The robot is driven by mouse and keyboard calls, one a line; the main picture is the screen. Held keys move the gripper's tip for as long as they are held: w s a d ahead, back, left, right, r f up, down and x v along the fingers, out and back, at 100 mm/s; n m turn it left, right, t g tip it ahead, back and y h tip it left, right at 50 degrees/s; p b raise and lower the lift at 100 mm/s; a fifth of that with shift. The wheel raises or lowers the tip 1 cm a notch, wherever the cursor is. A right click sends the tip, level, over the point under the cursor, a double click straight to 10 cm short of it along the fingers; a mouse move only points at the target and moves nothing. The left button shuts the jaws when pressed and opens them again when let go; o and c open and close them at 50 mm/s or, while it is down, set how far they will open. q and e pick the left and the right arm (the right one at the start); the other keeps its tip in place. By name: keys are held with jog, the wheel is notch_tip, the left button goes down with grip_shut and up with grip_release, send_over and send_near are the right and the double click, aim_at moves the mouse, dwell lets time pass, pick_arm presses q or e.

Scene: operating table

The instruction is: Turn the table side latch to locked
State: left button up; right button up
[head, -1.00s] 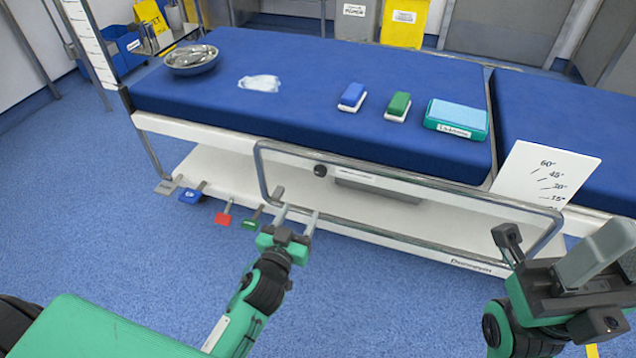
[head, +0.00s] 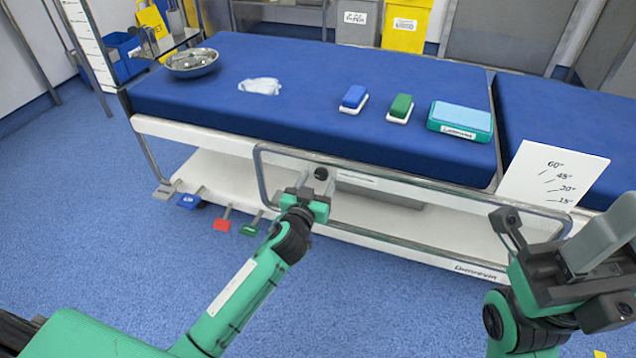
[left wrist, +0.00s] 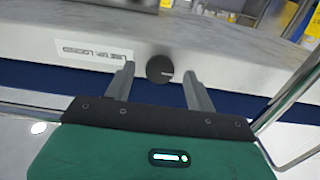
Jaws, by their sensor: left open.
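The side latch is a round black knob (head: 321,173) on the white side of the operating table (head: 190,133), behind the side rail. In the left wrist view the knob (left wrist: 159,66) has a small pale mark near its lower right edge. Beside it is a white label (left wrist: 97,52), upside down, apparently reading "LINE UP: LOCKED". My left gripper (head: 311,186) is open just in front of the knob. In the left wrist view its fingers (left wrist: 159,88) point at the knob, one to each side; contact cannot be told. My right gripper (head: 553,228) is at the right; its jaw state is unclear.
A metal side rail (head: 420,177) runs around the latch area. A white angle card (head: 552,175) stands at the right. Coloured pedals (head: 222,224) stick out below left. A bowl (head: 192,62), brushes and a teal box (head: 460,119) lie on the blue mattress.

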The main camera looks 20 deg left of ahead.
pick_arm(q)
jog(key=shift+w, duration=0.4)
jog(key=c, duration=1)
jog(key=shift+o, duration=0.2)
